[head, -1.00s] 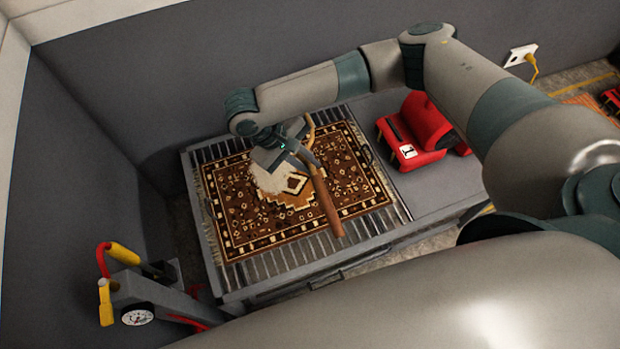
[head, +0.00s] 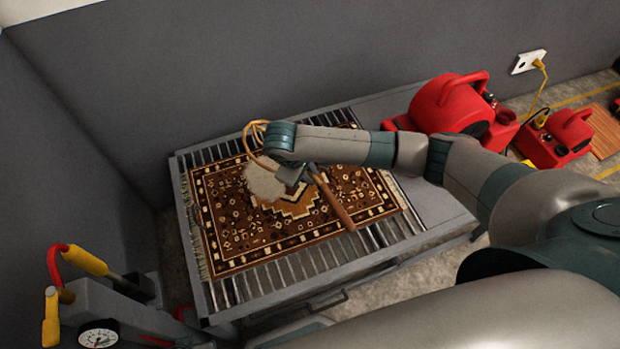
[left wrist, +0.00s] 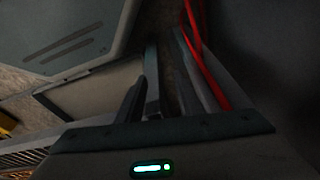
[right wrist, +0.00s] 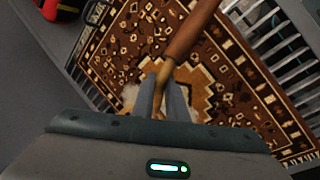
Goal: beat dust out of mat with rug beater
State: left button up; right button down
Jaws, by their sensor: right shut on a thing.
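The brown patterned mat (head: 235,235) lies flat on a slatted metal grate (head: 285,275), with a pale patch of dust (head: 262,183) near its middle. My right gripper (head: 308,174) is above the mat, shut on the rug beater (head: 336,205). The beater's brown handle points toward the front right, and its tan looped head (head: 252,135) shows behind my wrist, partly hidden. The right wrist view shows the fingers (right wrist: 160,98) closed on the beater just below the brown handle (right wrist: 190,35). My left gripper (left wrist: 165,80) shows only in the left wrist view, dim, with its fingers apart and empty.
Red blowers (head: 455,105) stand right of the mat and on the floor (head: 560,138). A wall outlet with a yellow plug (head: 530,62) is behind. A machine with a gauge (head: 98,335) and red-yellow handle is at lower left. Dark walls close the back and left.

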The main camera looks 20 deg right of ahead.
pick_arm(q)
jog(key=shift+r, duration=0.15)
dwell(0.3)
